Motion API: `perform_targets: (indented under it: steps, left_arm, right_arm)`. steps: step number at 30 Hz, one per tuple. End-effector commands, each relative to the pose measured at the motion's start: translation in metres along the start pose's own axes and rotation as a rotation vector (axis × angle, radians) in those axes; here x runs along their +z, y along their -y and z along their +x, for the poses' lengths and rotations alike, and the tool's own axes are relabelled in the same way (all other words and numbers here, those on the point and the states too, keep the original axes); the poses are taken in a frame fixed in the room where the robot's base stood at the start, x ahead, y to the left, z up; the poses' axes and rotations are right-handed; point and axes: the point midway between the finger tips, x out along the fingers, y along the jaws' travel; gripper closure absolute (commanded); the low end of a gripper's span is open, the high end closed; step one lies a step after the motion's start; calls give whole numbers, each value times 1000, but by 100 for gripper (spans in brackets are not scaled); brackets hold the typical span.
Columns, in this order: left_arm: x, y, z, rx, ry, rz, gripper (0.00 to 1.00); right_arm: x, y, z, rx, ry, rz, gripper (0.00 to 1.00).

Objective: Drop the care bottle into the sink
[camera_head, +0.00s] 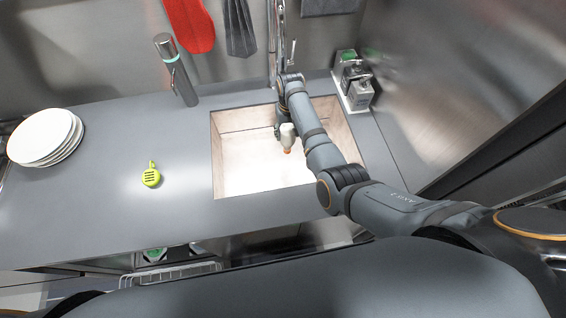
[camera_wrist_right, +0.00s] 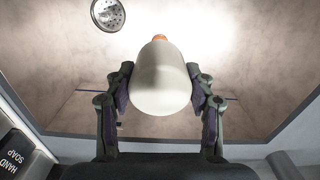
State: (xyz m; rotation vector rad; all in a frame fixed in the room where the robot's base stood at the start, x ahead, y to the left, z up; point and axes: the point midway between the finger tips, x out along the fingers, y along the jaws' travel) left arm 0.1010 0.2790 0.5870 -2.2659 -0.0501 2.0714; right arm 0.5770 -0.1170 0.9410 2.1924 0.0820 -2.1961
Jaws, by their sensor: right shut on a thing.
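The care bottle (camera_head: 287,134) is whitish with an orange cap that points down. My right gripper (camera_head: 279,131) is shut on it and holds it over the sink (camera_head: 262,190). In the right wrist view the bottle (camera_wrist_right: 160,80) sits between the two fingers of my right gripper (camera_wrist_right: 160,92), with its orange cap at the far end toward the basin. The sink (camera_wrist_right: 60,95) has pale walls and a round drain (camera_wrist_right: 108,14). My right forearm covers part of the sink's right side in the head view. My left gripper is not in view.
A stack of white plates (camera_head: 42,135) stands at the left of the counter (camera_head: 110,215). A yellow-green tag-like item (camera_head: 151,176) lies left of the sink. Soap dispensers (camera_head: 355,82) stand at the back right.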

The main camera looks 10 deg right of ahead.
Motion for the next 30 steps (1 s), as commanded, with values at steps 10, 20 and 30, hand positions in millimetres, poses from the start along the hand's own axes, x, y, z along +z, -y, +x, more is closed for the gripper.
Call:
perform_targets:
  steps: [10, 20, 30]
  left_arm:
    - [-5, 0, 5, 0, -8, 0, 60]
    - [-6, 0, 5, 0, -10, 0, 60]
    - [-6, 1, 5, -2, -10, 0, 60]
  right_arm:
    - [0, 0, 4, 0, -1, 0, 40]
    - [0, 0, 4, 0, 0, 0, 19]
    - [-1, 0, -25, -1, -4, 0, 19]
